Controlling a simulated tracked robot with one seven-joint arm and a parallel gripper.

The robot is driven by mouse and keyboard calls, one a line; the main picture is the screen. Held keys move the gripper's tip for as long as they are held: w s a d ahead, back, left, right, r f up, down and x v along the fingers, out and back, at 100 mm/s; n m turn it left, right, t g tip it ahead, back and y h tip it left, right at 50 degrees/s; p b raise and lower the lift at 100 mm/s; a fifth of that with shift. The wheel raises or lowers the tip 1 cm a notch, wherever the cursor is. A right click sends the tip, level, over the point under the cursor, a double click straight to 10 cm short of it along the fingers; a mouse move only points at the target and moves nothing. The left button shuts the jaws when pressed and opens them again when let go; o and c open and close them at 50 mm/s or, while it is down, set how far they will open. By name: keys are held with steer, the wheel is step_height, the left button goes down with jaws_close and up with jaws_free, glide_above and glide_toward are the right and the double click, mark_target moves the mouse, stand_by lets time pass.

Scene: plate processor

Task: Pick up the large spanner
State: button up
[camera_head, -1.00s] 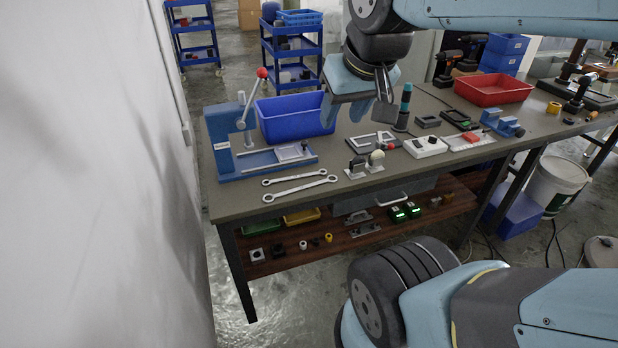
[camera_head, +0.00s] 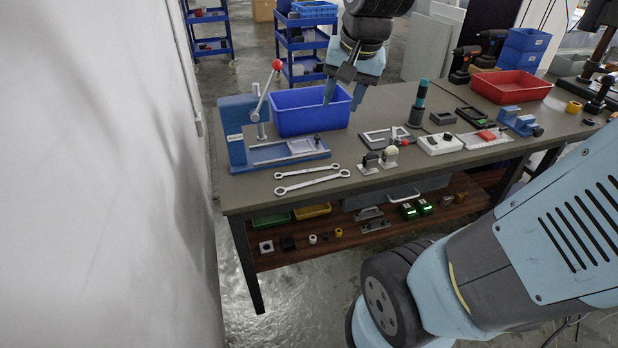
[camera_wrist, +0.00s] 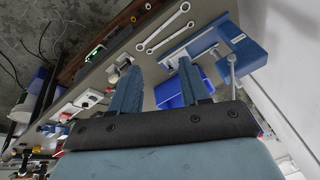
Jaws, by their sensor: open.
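Two spanners lie side by side on the bench top near its front left edge. The large spanner (camera_head: 312,182) is the longer one, nearer the front edge. The smaller spanner (camera_head: 307,170) lies just behind it. In the wrist view the large spanner (camera_wrist: 165,26) and the smaller one (camera_wrist: 170,38) show beyond the fingers, apart from them. My gripper (camera_head: 340,95) is open and empty, raised over the blue bin, behind and above the spanners. Its two fingers (camera_wrist: 157,85) are spread in the wrist view.
The blue bin (camera_head: 285,124) and a blue lever press (camera_head: 235,140) with a red-knobbed lever stand behind the spanners. Two small stamp-like tools (camera_head: 369,163) stand to their right. A wall runs along the left. The bench's front edge is close to the spanners.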

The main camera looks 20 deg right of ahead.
steer(key=w+f+m+g, duration=0.2)
steer(key=w+f+m, duration=0.4)
steer(key=w+f, duration=0.4)
steer(key=m+g, duration=0.2)
steer(key=m, duration=0.4)
glide_above(314, 181)
step_height(314, 181, down, 12)
steer(key=shift+h, duration=0.3)
steer(key=f, duration=0.8)
steer(key=shift+w+a+f, duration=0.15)
steer(key=shift+w, duration=0.05)
steer(key=shift+s+f, duration=0.15)
steer(key=shift+f, duration=1.25)
steer(key=shift+s+f, duration=0.1)
steer(key=shift+f, duration=1.25)
jaws_close()
